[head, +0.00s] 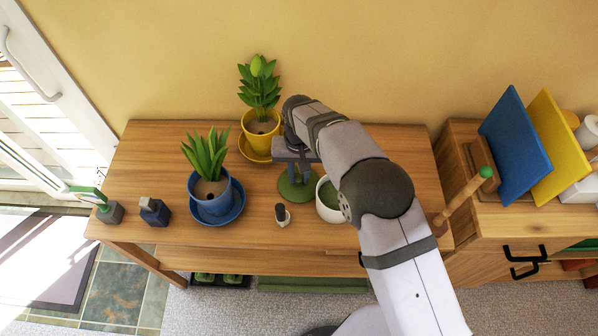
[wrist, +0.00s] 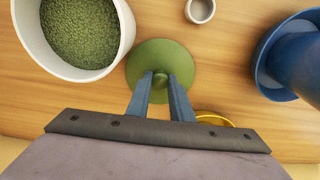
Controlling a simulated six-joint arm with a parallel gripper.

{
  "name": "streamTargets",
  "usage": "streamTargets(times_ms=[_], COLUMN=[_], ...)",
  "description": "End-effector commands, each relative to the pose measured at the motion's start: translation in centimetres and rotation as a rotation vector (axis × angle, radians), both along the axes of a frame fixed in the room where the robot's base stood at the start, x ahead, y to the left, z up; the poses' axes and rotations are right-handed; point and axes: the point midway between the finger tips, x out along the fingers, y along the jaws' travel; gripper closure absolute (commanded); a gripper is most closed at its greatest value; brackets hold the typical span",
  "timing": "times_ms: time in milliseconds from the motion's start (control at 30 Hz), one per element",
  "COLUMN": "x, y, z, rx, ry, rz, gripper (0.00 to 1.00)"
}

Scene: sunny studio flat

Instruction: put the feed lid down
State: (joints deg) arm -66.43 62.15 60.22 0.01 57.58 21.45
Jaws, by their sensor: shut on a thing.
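The feed lid (head: 297,191) is a round green disc with a small knob, and it also shows in the wrist view (wrist: 182,60). My gripper (head: 297,173) is above it with both blue-grey fingers pointing down, shut on the knob. The fingers show in the wrist view (wrist: 160,82) on either side of the knob. The lid is level, at or just above the wooden table; I cannot tell whether it touches. The white feed pot (head: 325,212) stands uncovered beside it, full of green pellets (wrist: 80,28). My arm hides part of the pot in the head view.
A yellow plant pot (head: 261,133) stands behind, left of my gripper. A blue plant pot (head: 210,204) stands further left. A small pale cup (head: 285,220) is in front of the lid. A dark blue bottle (head: 154,212) is at left. Bare table (head: 255,185) lies left of the lid.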

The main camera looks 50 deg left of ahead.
Motion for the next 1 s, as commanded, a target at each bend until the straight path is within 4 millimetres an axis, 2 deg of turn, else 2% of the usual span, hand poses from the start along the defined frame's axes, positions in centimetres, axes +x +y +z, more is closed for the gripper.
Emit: streamTargets(times_ms=[200,233,300,733,867,1000], x=[0.0,0.0,0.0,0.0,0.0,0.1], y=[0.0,0.0,0.0,0.0,0.1,0.1], z=[-0.5,-0.3,-0.3,0.3,1.6,3.8], rx=[0.0,0.0,0.0,0.001,0.003,0.004], ry=[0.0,0.0,0.0,-0.001,-0.001,-0.001], rz=[0.0,0.0,0.0,0.0,0.0,0.0], gripper=[1.0,0.73,0.61,0.61,0.61,0.61])
